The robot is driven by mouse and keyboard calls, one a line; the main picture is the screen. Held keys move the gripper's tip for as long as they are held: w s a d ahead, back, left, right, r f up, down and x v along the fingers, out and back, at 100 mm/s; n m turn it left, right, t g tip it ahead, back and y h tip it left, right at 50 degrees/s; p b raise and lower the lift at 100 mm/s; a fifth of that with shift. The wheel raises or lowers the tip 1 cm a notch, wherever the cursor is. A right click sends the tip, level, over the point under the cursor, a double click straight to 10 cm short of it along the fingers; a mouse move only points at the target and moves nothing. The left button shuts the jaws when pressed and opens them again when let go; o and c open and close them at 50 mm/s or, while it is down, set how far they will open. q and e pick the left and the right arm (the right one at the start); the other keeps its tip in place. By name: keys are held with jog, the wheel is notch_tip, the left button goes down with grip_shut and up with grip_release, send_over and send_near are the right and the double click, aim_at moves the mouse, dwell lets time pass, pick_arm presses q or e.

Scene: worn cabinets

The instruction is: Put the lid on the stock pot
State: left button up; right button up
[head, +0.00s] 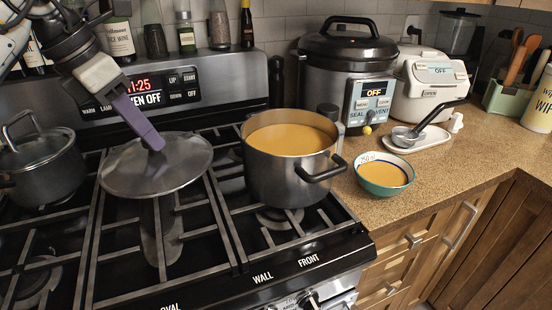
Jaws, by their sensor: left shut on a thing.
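The stock pot (285,180) is a steel pot with dark side handles, standing on the right burners of the stove. It is uncovered and nearly full of orange soup (290,141). My left gripper (154,144) comes down from the upper left and is shut on the lid's top, hiding the knob. The lid looks roughly level and appears raised over the grates. My right gripper is not in this view.
A smaller lidded pot (40,165) stands on the left burners. A bowl of soup (384,175) sits on the counter right of the stock pot. A ladle (430,125) rests on a white dish. A pressure cooker (345,75) and a rice cooker (432,85) stand behind.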

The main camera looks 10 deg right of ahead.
pick_arm(q)
notch_tip(320, 180, up, 6)
jog(key=p, duration=0.5)
jog(key=shift+f, duration=0.25)
jog(key=shift+r+p, duration=0.3)
jog(key=shift+r, duration=0.85)
